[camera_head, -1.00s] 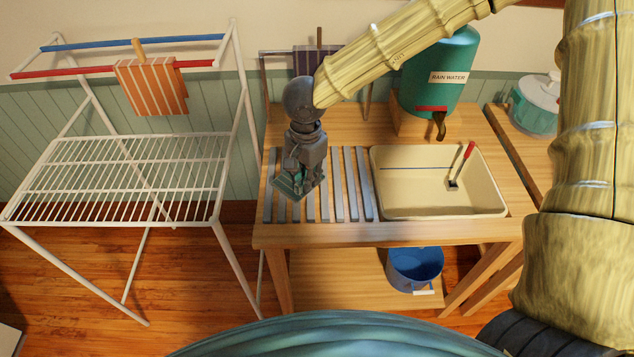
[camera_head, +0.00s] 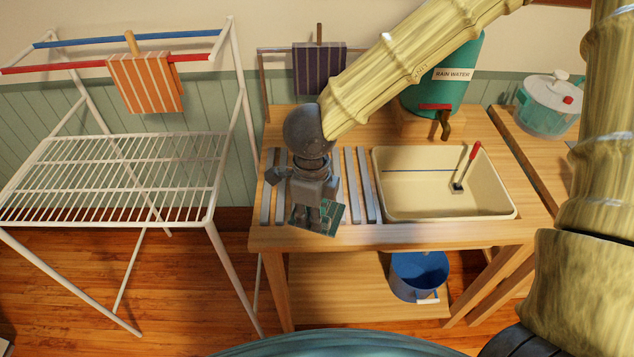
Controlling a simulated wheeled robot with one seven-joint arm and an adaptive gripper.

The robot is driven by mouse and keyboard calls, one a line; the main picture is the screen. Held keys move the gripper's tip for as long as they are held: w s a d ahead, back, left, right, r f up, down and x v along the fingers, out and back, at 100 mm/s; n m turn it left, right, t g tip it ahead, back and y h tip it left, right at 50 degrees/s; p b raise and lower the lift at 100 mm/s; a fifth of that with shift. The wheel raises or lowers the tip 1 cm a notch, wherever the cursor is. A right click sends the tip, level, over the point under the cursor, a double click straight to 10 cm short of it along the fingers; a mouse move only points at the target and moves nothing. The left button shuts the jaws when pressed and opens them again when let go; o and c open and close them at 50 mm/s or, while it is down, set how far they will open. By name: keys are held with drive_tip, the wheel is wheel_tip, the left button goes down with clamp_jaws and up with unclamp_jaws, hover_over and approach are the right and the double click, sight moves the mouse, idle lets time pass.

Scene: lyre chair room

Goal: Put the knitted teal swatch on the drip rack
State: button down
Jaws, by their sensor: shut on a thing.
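The knitted teal swatch (camera_head: 334,213) shows as a small dark teal patch at the fingertips of my gripper (camera_head: 317,213). My gripper points down and is shut on the swatch, hiding much of it. Both are in front of the grey slatted drip rack (camera_head: 350,187), which lies on the wooden stand left of the basin. The swatch overlaps the front part of the slats in the picture. I cannot tell whether it touches them or hangs just above. My gripper and wrist hide several slats.
A cream basin (camera_head: 440,200) with a red-handled tool sits right of the slats. A teal rain water tank (camera_head: 455,95) stands behind it. A white airer (camera_head: 110,180) with an orange striped cloth (camera_head: 145,82) stands left. A blue bucket (camera_head: 418,275) is below.

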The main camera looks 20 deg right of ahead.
drive_tip(key=shift+w+d, duration=0.15)
drive_tip(key=shift+w, duration=0.15)
drive_tip(key=w+d+p, duration=0.1)
drive_tip(key=w, duration=0.3)
drive_tip(key=w+d+f+p, duration=0.1)
drive_tip(key=w+d, duration=0.1)
drive_tip(key=w, duration=0.3)
drive_tip(key=w+d, duration=0.1)
drive_tip(key=w, duration=0.4)
drive_tip(key=shift+w+d+f+p, duration=0.1)
drive_tip(key=shift+d+f+p, duration=0.15)
drive_tip(key=shift+p, duration=0.15)
drive_tip(key=shift+w+f, duration=0.1)
drive_tip(key=shift+f, duration=1.7)
drive_tip(key=shift+p, duration=0.3)
drive_tip(key=c, duration=1.4)
unclamp_jaws()
drive_tip(key=shift+f, duration=0.1)
wheel_tip(320, 180, up, 12)
drive_tip(key=shift+r+b, duration=0.1)
drive_tip(key=shift+b, duration=0.25)
